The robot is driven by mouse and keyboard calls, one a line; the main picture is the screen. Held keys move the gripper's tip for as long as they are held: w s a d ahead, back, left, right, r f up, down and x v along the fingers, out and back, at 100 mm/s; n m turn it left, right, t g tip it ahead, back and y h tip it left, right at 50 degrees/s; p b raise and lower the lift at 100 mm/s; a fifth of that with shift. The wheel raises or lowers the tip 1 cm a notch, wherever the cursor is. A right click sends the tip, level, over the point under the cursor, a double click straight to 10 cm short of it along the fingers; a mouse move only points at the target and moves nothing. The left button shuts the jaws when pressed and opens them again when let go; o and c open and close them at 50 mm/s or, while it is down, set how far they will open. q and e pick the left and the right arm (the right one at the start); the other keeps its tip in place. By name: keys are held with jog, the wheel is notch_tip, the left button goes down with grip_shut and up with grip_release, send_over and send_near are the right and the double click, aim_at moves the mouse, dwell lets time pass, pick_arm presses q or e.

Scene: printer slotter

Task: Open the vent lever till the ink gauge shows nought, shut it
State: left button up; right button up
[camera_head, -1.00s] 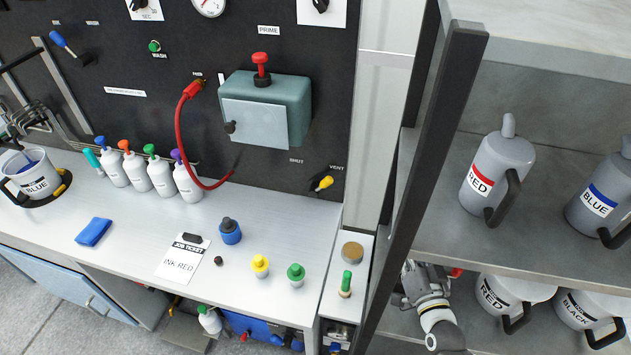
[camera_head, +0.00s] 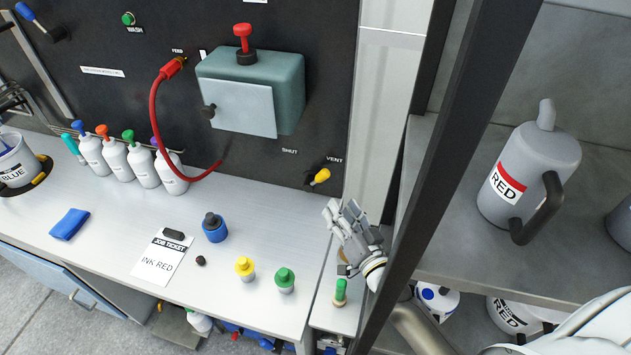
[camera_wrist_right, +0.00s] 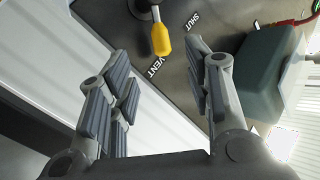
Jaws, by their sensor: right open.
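The vent lever (camera_head: 320,177) has a yellow handle and sits low on the black panel. In the right wrist view the lever (camera_wrist_right: 161,40) points more towards the VENT label than the SHUT label. My right gripper (camera_head: 343,217) is open and empty, below and right of the lever in the head view. In the right wrist view, the lever lies beyond the spread fingers of my right gripper (camera_wrist_right: 157,62), roughly between them in the picture; no contact can be made out. The ink gauge is not in view now. My left gripper is not recognisable.
A dark shelf post (camera_head: 440,160) stands just right of my right gripper. A teal box (camera_head: 290,90) juts from the panel, with a red hose (camera_head: 155,115) beside it. Green (camera_head: 285,280) and yellow (camera_head: 246,268) capped bottles stand on the counter.

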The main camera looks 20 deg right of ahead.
aim_at(323, 181)
jog(key=w, duration=0.3)
jog(key=w+p, duration=0.1)
jog(key=w, duration=0.3)
jog(key=w+a+p, duration=0.1)
jog(key=w, duration=0.2)
jog(key=shift+w, duration=0.2)
grip_shut()
